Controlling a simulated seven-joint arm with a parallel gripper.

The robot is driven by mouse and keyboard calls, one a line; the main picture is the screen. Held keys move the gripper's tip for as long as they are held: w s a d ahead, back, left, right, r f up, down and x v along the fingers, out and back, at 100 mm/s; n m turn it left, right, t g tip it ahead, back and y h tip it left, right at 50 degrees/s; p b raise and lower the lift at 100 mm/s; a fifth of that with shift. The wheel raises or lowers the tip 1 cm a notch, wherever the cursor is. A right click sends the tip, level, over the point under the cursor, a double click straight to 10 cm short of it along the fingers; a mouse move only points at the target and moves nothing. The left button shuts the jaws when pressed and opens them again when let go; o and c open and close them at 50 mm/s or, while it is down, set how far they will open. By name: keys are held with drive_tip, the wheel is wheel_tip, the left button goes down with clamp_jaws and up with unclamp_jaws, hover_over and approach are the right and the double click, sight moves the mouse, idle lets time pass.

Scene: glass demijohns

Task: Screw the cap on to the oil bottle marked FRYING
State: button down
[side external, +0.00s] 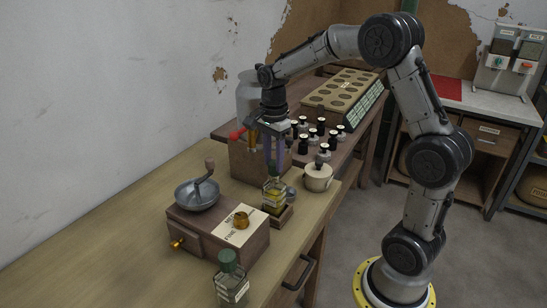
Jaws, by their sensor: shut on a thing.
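An oil bottle (273,195) of clear glass with yellowish oil stands upright in a small wooden holder (283,216) near the table's right edge. A dark green cap (274,171) is at the top of its neck. My gripper (274,163) points straight down over this bottle, its bluish fingers shut on the green cap. I cannot tell how the cap's thread sits on the neck. A second bottle (230,287) with a green top stands at the front edge of the picture. The bottle labels are too small to read, so I cannot tell which is marked FRYING.
A wooden grinder box (195,235) with a metal bowl and crank stands left of the bottle, with a lettered card (250,230) and brass piece on top. A wooden block (243,165) and large glass demijohn (246,95) stand behind. A cream pot (319,178) and several small black-topped bottles are close right.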

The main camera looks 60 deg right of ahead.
drive_tip(key=shift+f, duration=0.75)
idle(0.9)
drive_tip(key=shift+c, duration=2.1)
unclamp_jaws()
drive_tip(key=shift+r, duration=3.1)
